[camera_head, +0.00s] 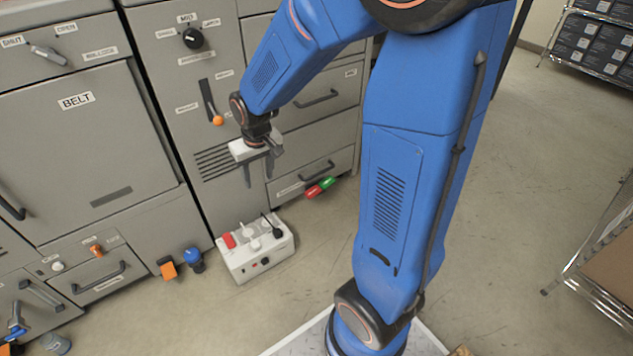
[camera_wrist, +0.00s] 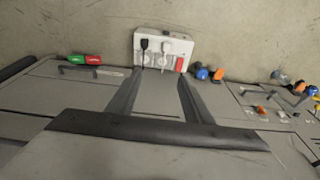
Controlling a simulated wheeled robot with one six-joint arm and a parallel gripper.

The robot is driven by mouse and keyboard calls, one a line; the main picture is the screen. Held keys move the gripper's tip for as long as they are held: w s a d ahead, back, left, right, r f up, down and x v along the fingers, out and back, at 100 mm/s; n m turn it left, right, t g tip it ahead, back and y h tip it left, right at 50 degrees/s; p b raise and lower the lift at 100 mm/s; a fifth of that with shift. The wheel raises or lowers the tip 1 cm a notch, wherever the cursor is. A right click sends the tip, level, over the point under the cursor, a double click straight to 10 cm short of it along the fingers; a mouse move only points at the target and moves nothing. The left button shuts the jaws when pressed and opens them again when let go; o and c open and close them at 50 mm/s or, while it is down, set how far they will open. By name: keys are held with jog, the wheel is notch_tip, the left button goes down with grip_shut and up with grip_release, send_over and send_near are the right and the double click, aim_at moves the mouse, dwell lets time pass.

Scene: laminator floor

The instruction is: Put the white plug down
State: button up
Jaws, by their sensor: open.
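The white plug (camera_head: 253,242) is on top of a white box (camera_head: 262,263) that stands on the floor. It also shows in the wrist view (camera_wrist: 167,46), between a black plug (camera_wrist: 144,45) and a red piece (camera_wrist: 180,64) on the same box. My gripper (camera_head: 258,182) is open and empty, pointing down above the box and apart from it. In the wrist view, the box lies beyond the fingertips (camera_wrist: 160,76). I cannot tell how deep the plug sits in the box.
Grey cabinets with a BELT panel (camera_head: 95,140), drawers and an orange-tipped lever (camera_head: 217,119) stand behind the box. An orange piece (camera_head: 168,268) and a blue piece (camera_head: 194,259) are left of it. A red-and-green piece (camera_head: 320,187) is right of it. Open floor lies farther right.

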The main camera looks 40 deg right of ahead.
jog(key=s+d+r+t, duration=0.1)
jog(key=s+r, duration=0.6)
jog(key=s, duration=0.5)
jog(key=s+d+r+t, duration=0.1)
jog(key=s+d+r, duration=0.1)
jog(key=s+r, duration=0.6)
jog(key=s, duration=0.4)
jog(key=shift+s+t, duration=0.25)
jog(key=shift+t, duration=0.05)
